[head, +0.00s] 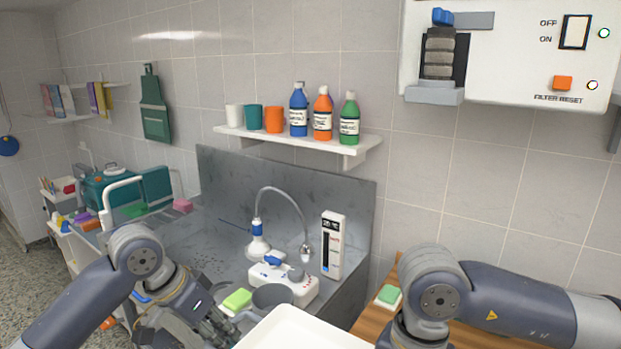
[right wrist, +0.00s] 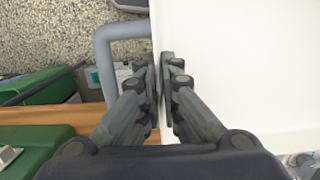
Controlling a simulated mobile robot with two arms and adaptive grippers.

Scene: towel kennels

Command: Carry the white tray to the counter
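The white tray (head: 292,334) is at the bottom centre of the head view, partly cut off by the frame edge. It fills the right of the right wrist view (right wrist: 240,65). My right gripper (right wrist: 160,88) has its fingers close on both sides of the tray's edge, gripping it. My left gripper (head: 218,328) is by the tray's left side; its fingertips are partly hidden, and I cannot tell if it touches the tray. A steel sink counter (head: 205,250) lies beyond the tray. A wooden counter top (head: 372,319) shows at the right, partly behind my right arm.
A grey pan (head: 272,298), a green sponge (head: 237,300) and a white tap unit (head: 285,283) stand just beyond the tray. A green-and-white sponge (head: 388,295) lies on the wooden top. A wall shelf (head: 300,138) holds cups and bottles.

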